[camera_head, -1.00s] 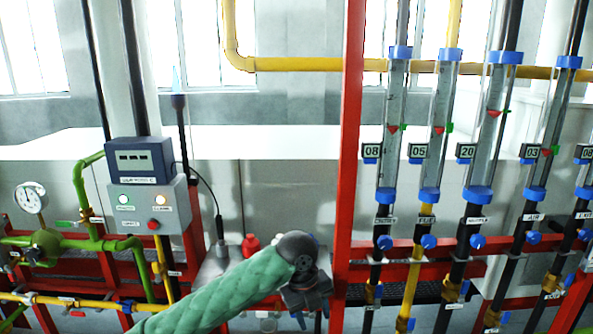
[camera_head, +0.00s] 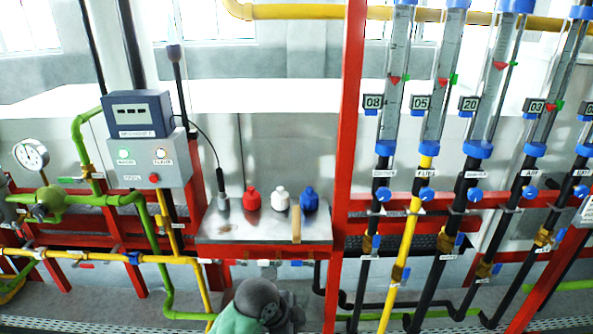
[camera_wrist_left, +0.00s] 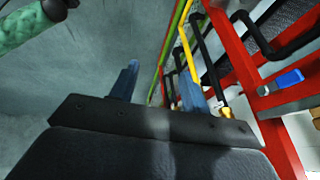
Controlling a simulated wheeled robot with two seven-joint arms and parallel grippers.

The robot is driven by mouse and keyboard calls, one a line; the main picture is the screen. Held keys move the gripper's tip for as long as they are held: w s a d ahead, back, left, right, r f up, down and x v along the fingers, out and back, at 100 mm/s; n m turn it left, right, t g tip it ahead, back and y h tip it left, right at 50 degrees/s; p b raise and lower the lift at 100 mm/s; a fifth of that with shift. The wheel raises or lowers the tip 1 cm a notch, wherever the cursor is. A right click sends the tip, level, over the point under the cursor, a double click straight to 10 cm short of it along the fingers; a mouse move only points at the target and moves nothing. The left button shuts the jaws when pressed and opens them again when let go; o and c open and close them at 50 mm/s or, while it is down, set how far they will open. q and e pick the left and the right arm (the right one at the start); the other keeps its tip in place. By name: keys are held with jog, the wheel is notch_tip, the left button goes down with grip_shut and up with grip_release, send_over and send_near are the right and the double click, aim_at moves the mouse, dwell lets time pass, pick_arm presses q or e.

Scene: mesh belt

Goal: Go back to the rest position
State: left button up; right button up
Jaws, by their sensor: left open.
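My left gripper (camera_wrist_left: 158,84) shows in the left wrist view with its two bluish fingers apart. Nothing is between them, and grey floor lies beyond. In the head view my left arm in its green sleeve enters at the bottom middle. Its dark wrist joint shows below the metal shelf, and the fingertips are not seen there. My right gripper is in neither view.
The metal shelf (camera_head: 222,228) carries a red bottle (camera_head: 251,199), a white bottle (camera_head: 280,200) and a blue bottle (camera_head: 309,199). A red post (camera_head: 347,130) stands right of it. A control box (camera_head: 150,165), gauge (camera_head: 31,154) and several flow tubes flank it.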

pick_arm(q)
jog(key=s+a+f+n+y, duration=0.2)
jog(key=s+a+f+n, duration=0.2)
jog(key=s+a+n, duration=0.25)
jog(key=s+a+f+n+t+y, duration=0.1)
jog(key=s+a+f+n, duration=0.2)
jog(key=s+a+n, duration=0.35)
jog(key=s+a+f+n+y, duration=0.2)
jog(key=s+a+f+n, duration=0.2)
jog(key=s+a, duration=0.45)
jog(key=s+f+x, duration=0.1)
jog(key=s+x, duration=0.1)
jog(key=x, duration=0.9)
jog(key=s+d+x, duration=0.1)
jog(key=s+x, duration=0.1)
jog(key=x, duration=0.9)
jog(key=s+f+g, duration=0.1)
jog(key=s+f, duration=0.3)
jog(key=f, duration=0.9)
jog(key=s+f, duration=0.4)
jog(key=f, duration=0.9)
jog(key=shift+f+m+g+b, duration=0.25)
jog(key=shift+m+g+b, duration=0.05)
jog(key=shift+g, duration=0.1)
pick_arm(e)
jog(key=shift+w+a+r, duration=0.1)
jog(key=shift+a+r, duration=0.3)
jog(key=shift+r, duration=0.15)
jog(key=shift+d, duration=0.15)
